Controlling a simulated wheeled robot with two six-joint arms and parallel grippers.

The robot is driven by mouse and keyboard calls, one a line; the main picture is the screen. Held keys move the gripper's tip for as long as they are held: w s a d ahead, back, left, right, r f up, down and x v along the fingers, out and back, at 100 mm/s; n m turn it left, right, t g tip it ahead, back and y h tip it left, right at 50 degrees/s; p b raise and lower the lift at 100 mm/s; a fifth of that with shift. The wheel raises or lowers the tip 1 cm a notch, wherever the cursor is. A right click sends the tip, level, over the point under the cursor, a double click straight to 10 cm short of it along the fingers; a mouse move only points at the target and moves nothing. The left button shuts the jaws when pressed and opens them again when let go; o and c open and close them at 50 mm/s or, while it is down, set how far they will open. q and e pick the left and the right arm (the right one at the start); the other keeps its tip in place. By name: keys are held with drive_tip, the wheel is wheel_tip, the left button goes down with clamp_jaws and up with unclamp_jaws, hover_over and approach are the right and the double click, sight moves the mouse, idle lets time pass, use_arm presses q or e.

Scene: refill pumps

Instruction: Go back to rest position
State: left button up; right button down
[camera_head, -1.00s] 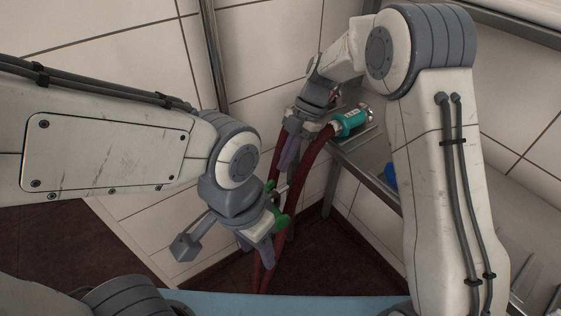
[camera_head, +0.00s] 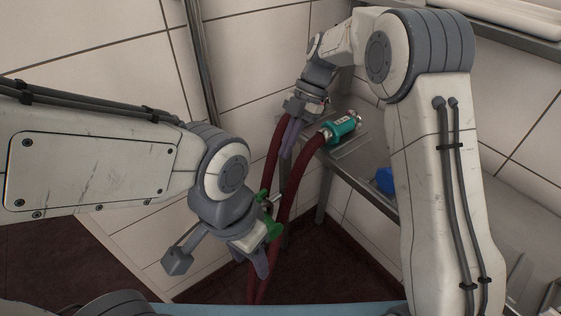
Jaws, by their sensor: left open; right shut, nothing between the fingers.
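My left gripper (camera_head: 260,264) is low in the middle of the head view, pointing down, with purple fingers. It is open, beside the green-handled valve (camera_head: 272,231) and the red hoses; contact cannot be told. My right gripper (camera_head: 290,140) is higher up, pointing down, near the left end of the metal table. It is shut and empty, close to a red hose (camera_head: 272,160). A second red hose (camera_head: 304,165) runs up to a teal coupling (camera_head: 341,128) above the table edge. The hoses' lower ends are hidden.
The metal table (camera_head: 352,165) stands at the right, with a blue object (camera_head: 384,180) on it partly hidden by my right arm. A tiled wall (camera_head: 250,75) and a metal post (camera_head: 201,65) stand behind. The dark red floor (camera_head: 330,262) is clear.

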drive_tip(key=v, duration=0.4)
drive_tip(key=s+a+r+m+t+h+p, duration=0.1)
drive_tip(key=s+a+r+m+p, duration=0.15)
drive_tip(key=s+r+m, duration=0.35)
drive_tip(key=s+a+r+m+t+h+p, duration=0.1)
drive_tip(key=s+m+p, duration=0.25)
drive_tip(key=s, duration=0.45)
drive_tip(key=s+d+m+t+h+p, duration=0.1)
drive_tip(key=s+d+m+p, duration=0.3)
drive_tip(key=s+m, duration=0.7)
drive_tip(key=s+t, duration=0.1)
drive_tip(key=s, duration=0.3)
drive_tip(key=shift+d, duration=0.4)
drive_tip(key=shift+a, duration=0.15)
